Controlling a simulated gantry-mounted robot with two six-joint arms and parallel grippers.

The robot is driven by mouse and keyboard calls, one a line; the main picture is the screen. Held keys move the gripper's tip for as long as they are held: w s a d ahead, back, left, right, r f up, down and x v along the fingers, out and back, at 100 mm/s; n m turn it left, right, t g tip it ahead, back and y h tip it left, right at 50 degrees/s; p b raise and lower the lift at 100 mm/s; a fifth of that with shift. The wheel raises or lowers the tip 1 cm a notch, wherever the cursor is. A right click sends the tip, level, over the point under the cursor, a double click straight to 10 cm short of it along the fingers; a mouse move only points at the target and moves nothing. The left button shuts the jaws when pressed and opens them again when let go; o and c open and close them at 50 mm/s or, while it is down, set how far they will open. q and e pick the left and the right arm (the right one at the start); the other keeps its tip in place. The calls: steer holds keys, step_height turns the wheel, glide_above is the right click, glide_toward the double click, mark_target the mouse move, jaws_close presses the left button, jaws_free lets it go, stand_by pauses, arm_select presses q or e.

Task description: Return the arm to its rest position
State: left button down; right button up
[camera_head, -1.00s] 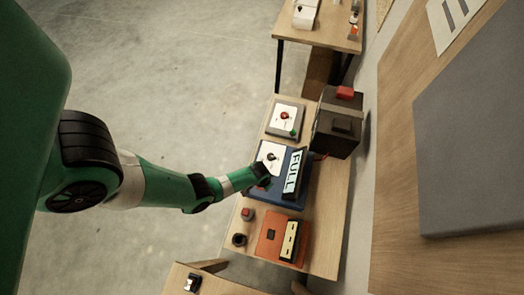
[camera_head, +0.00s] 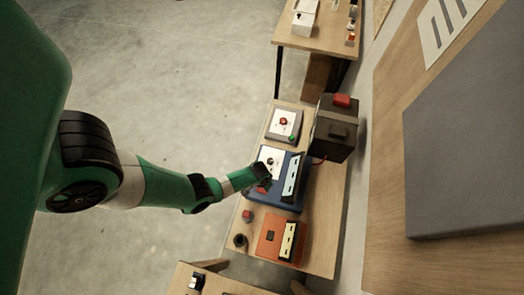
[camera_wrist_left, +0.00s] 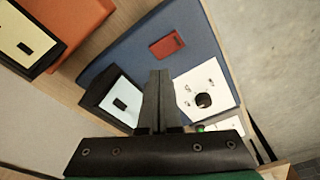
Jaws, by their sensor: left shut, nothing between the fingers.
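My left gripper (camera_head: 264,174) hangs over the blue box (camera_head: 262,202) on the table in the head view. In the left wrist view its fingers (camera_wrist_left: 157,78) are together and empty, in front of the blue box (camera_wrist_left: 205,50). The box carries a red rectangular piece (camera_wrist_left: 167,44), a white panel with a black knob (camera_wrist_left: 205,100), and a tilted light display (camera_wrist_left: 122,101) with a dark mark. From these views I cannot tell whether the fingertips touch the box. My right gripper is not in view.
An orange box (camera_head: 268,238) stands nearer the bottom of the table, and a white-topped box with a red button (camera_head: 283,121) stands above. A dark box (camera_head: 334,130) is at the table's right. Open concrete floor (camera_head: 170,90) lies to the left.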

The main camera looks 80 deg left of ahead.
arm_select(q)
steer(key=shift+r, duration=0.6)
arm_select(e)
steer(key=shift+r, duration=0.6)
